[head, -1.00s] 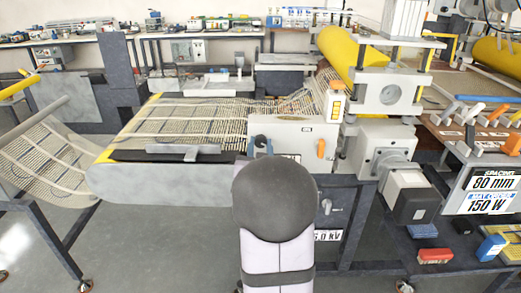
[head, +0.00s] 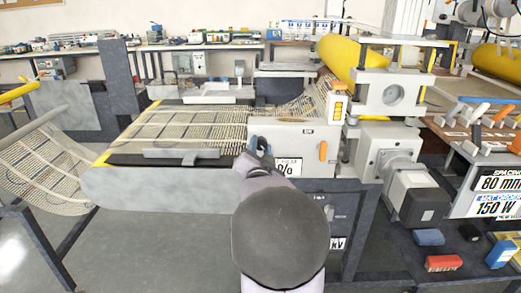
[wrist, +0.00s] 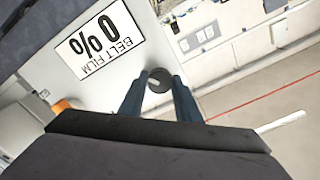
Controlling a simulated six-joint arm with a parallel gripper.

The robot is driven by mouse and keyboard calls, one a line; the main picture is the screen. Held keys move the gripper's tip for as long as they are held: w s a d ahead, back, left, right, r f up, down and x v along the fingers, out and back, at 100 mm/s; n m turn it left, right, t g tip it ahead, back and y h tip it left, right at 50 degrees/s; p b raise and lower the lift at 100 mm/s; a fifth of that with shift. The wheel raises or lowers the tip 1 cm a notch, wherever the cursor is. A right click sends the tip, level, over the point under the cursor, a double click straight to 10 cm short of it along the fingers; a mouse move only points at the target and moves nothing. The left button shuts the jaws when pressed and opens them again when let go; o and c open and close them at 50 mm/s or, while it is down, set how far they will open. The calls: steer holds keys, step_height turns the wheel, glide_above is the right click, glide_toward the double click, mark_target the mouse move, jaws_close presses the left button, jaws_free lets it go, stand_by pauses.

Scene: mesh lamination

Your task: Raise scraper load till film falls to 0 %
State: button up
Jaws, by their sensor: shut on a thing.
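My gripper (wrist: 160,92) has its two blue fingers shut on a dark round knob (wrist: 158,79), which projects from the white machine panel. In the head view my gripper (head: 258,146) is at the panel's left side, and the knob is hidden behind the fingers and wrist. The belt film display (wrist: 98,43) reads 0 % and appears upside down in the wrist view. In the head view, my arm partly covers this display (head: 289,168). The scraper itself cannot be clearly made out.
The patterned mesh (head: 180,127) lies on the belt left of the white panel (head: 300,136). An orange handle (head: 323,151) sits on the panel to the right of my gripper. A grey motor box (head: 412,198) projects at the right.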

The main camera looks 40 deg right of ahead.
steer(key=shift+f, duration=0.1)
steer(key=o, duration=1.1)
steer(key=shift+c, duration=0.2)
steer(key=v, duration=0.7)
steer(key=shift+b, duration=0.35)
steer(key=shift+s+a, duration=0.15)
